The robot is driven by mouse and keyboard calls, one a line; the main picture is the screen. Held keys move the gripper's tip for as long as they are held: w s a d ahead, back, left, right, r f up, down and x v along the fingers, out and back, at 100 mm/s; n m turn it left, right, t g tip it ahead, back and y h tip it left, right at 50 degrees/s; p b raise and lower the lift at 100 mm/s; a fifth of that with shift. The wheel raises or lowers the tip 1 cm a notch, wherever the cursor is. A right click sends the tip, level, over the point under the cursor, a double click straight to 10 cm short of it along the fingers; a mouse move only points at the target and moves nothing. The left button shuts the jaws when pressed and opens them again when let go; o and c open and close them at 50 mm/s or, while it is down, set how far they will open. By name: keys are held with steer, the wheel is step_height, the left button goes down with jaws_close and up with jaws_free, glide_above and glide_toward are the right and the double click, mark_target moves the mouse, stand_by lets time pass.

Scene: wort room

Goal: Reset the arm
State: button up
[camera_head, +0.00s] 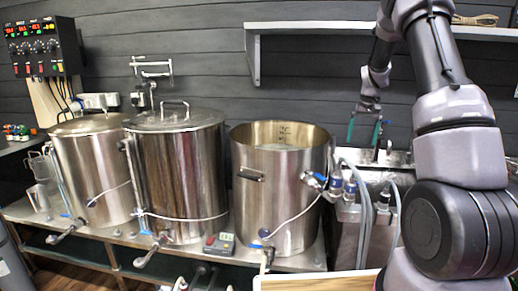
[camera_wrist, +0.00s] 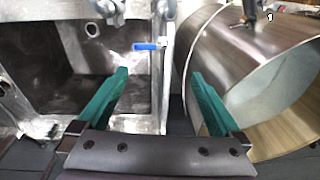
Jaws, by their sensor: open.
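My gripper (camera_head: 364,131) hangs at the right of the head view, its green fingers pointing down over the area right of the open kettle. In the wrist view my gripper (camera_wrist: 160,95) has its two green fingers spread apart, with nothing between them. My arm runs from the lower right of the head view up and over to it. The wrist view shows a steel sink-like basin (camera_wrist: 60,70) beyond the left finger and the open steel kettle (camera_wrist: 225,60) beyond the right finger.
The open kettle (camera_head: 283,200) and two lidded steel kettles (camera_head: 180,185) (camera_head: 95,175) stand on a metal bench. A shelf (camera_head: 330,29) is on the wall behind my arm. A control panel (camera_head: 38,48) hangs at upper left. Hoses and fittings crowd the kettle's right side.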

steer(key=s+a+r+t+y, duration=0.1)
steer(key=s+a+r+t, duration=0.1)
steer(key=s+a+r, duration=0.5)
steer(key=s+a+r+t, duration=0.1)
steer(key=s+a+r, duration=0.2)
steer(key=s+r, duration=0.65)
steer(key=s+a+r+t, duration=0.1)
steer(key=s+a+r, duration=0.1)
steer(key=s, duration=0.7)
steer(key=s+a+r+m+t, duration=0.1)
steer(key=s+a, duration=0.3)
steer(key=s, duration=0.6)
steer(key=shift+a+r+t+y, duration=0.3)
steer(key=shift+r+t, duration=0.2)
